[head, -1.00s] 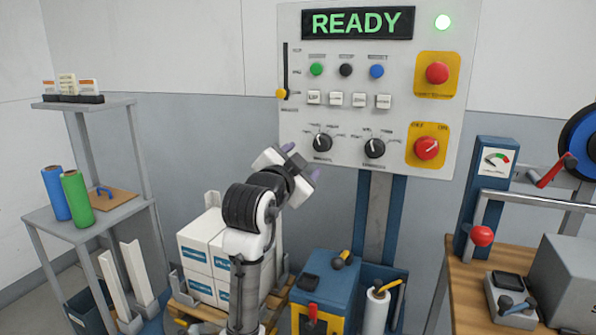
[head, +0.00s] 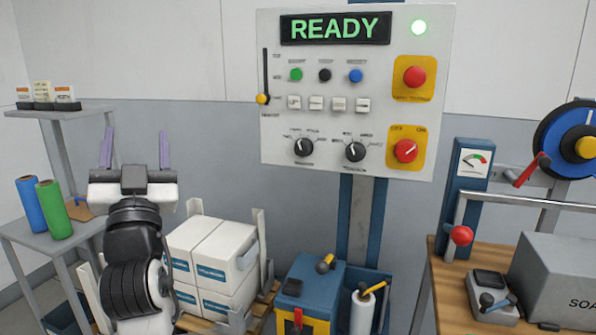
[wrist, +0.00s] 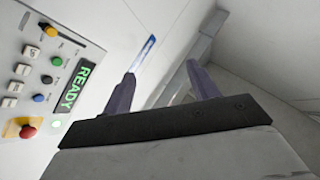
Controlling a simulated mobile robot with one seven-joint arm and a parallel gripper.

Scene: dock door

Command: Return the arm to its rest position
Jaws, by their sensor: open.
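My gripper (head: 135,150) is at the left of the head view, raised with its two purple fingers pointing up. The fingers are wide apart and nothing is between them. In the wrist view my gripper (wrist: 160,90) also shows open and empty, with wall and ceiling beyond it. The control panel (head: 435,150) hangs to the right of my gripper, well apart from it. Its display (head: 335,28) reads READY and its lamp (head: 419,27) glows green.
A shelf (head: 30,230) with a blue roll (head: 30,204) and a green roll (head: 54,209) stands left of my arm. White boxes (head: 225,243) on a pallet are just right of it. A workbench (head: 450,290) is at the right. The wall space above my gripper is free.

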